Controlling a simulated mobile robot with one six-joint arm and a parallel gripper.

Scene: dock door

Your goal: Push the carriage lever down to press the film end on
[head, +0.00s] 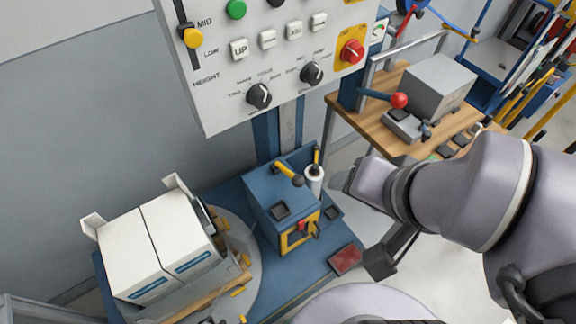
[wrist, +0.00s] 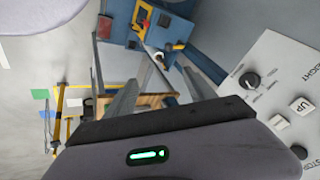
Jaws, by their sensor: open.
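The blue carriage (head: 262,200) stands beside the turntable in the head view. Its yellow lever (head: 285,170) with a black knob slants across the top, next to the upright white film roll (head: 315,182). In the wrist view the carriage (wrist: 150,22) is at the top, with the lever (wrist: 175,47) and the white roll end beyond the fingers. My gripper (wrist: 160,77) is open, with nothing seen between its fingers. It is apart from the lever, to the lever's right in the head view. I cannot make out the film end.
White boxes (head: 150,245) stand on a pallet on the round turntable. The control panel (head: 265,70) hangs above the carriage. A wooden bench (head: 355,120) with a grey box and a red-knobbed handle is at right. A red pedal (head: 346,259) lies at the base's edge.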

